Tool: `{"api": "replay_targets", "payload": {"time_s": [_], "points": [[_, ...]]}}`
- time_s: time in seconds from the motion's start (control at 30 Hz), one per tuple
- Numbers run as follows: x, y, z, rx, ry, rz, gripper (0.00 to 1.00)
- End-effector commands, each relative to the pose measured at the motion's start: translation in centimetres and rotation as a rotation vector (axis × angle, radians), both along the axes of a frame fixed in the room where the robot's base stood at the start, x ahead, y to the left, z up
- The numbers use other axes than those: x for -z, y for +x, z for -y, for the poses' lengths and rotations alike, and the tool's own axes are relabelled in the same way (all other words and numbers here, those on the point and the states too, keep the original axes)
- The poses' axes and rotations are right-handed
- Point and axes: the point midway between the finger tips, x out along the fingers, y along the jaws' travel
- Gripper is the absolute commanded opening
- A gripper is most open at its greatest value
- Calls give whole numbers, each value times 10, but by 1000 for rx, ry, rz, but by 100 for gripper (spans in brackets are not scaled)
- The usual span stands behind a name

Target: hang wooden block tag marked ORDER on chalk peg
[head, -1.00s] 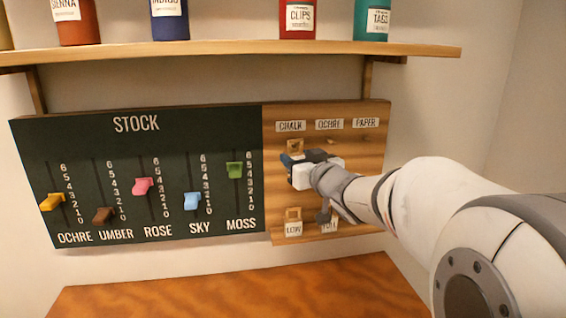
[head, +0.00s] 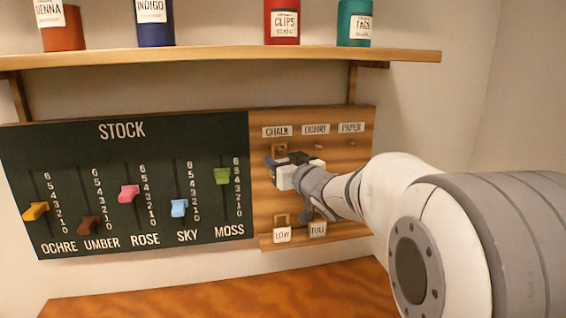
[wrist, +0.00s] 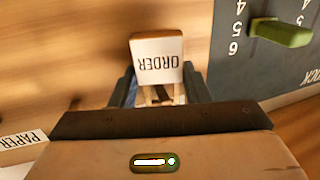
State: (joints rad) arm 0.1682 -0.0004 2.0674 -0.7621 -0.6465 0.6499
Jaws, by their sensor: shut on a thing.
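The wooden block tag marked ORDER (wrist: 158,62) is between my gripper's fingers in the wrist view, where its lettering appears upside down. Its wooden loop (wrist: 160,96) shows between the fingers. In the head view my gripper (head: 272,168) is shut on the tag in front of the wooden board, just below the CHALK label (head: 277,131).
The STOCK board (head: 120,185) with sliders is left. A shelf (head: 220,56) with jars is above.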

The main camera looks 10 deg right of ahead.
Motion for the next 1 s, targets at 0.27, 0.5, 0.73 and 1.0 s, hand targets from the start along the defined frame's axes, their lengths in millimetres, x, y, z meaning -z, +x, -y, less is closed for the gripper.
{"api": "replay_targets", "payload": {"time_s": [0.27,0.5,0.73,1.0], "points": [[6,1,0,1,1,-12,18],[7,1,0,1,1,-14,49],[7,1,1,4,2,-15,68],[7,2,3,8,3,-16,68]]}}
